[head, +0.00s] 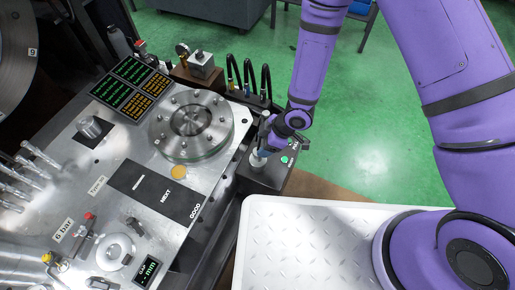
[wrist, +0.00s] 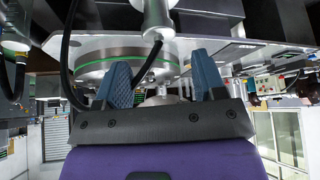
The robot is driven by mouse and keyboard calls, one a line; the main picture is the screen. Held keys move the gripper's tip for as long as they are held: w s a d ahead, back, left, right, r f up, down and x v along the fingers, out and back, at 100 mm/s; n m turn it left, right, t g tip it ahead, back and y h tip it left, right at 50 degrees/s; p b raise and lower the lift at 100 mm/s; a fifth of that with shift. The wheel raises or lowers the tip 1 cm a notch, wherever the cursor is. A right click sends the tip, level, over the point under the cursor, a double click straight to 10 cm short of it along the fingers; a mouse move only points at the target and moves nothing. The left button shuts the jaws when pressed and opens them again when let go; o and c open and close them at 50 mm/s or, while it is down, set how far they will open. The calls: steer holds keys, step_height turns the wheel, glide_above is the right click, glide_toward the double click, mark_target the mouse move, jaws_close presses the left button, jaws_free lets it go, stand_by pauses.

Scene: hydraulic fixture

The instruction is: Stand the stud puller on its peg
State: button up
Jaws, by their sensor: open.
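My gripper (head: 262,148) is at the black box (head: 262,178) on the right edge of the fixture. In the wrist view its two blue ribbed fingers (wrist: 161,82) stand apart, so it is open. A small pale round piece (head: 257,160) shows on the black box just below the fingers. In the wrist view a silver rounded part (wrist: 160,98) shows between the fingers, partly hidden by the gripper body. A silver cylinder with a narrower end (wrist: 158,22) shows above the fingers. I cannot tell which of these is the stud puller or its peg.
The round bolted flange (head: 190,125) lies left of my gripper on the metal plate. Black hoses (head: 248,76) rise behind it. A green button (head: 284,160) is on the box. A white tread-plate surface (head: 300,240) in front is clear.

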steer(key=v, duration=0.6)
steer(key=shift+r, duration=0.2)
steer(key=shift+d, duration=0.15)
steer(key=w+d+r+m+t+h, duration=0.35)
steer(key=d+r, duration=0.55)
steer(key=r, duration=0.5)
steer(key=w+d+r+m+t+h, duration=0.2)
steer(key=w+d+r+m, duration=0.25)
steer(key=d+r, duration=0.7)
steer(key=s+d+r+m, duration=0.4)
steer(key=s+r+m, duration=0.1)
steer(key=s+r, duration=0.5)
steer(key=s+d+r+m, duration=0.4)
steer(key=s+r+m, duration=0.1)
steer(key=s+r, duration=0.5)
steer(key=shift+s+d+m, duration=0.3)
steer(key=shift+s+d, duration=0.05)
steer(key=shift+s, duration=0.75)
steer(key=shift+h, duration=0.25)
